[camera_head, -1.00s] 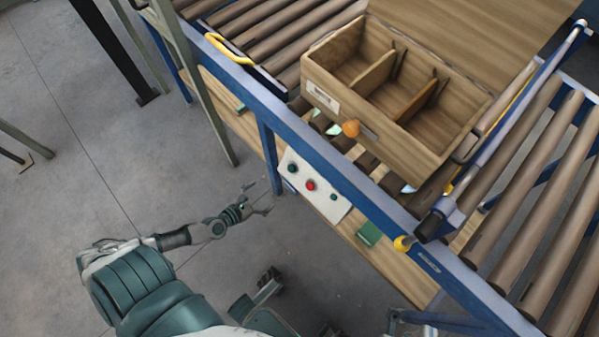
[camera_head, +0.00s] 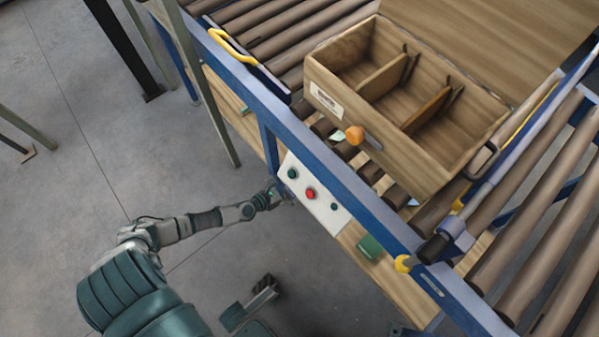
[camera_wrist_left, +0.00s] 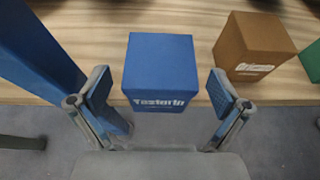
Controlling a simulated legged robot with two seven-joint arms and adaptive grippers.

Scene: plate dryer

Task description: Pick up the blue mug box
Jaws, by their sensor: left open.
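The blue mug box (camera_wrist_left: 160,72) is a blue cube with white lettering. In the left wrist view it sits on a wooden shelf (camera_wrist_left: 110,58), just ahead of my left gripper. My left gripper (camera_wrist_left: 157,93) is open, with one finger on each side of the box's near face in the picture. I cannot tell whether the fingers touch it. In the head view my left gripper (camera_head: 281,192) is at the shelf edge beneath the conveyor, beside the control panel, and the blue box is hidden. My right gripper is not in view.
A brown box (camera_wrist_left: 254,46) and a green box (camera_wrist_left: 312,62) stand right of the blue box. A blue post (camera_wrist_left: 38,48) rises on the left. The control panel (camera_head: 313,191) and conveyor frame (camera_head: 375,211) lie above. A wooden divided crate (camera_head: 385,150) rests on the rollers.

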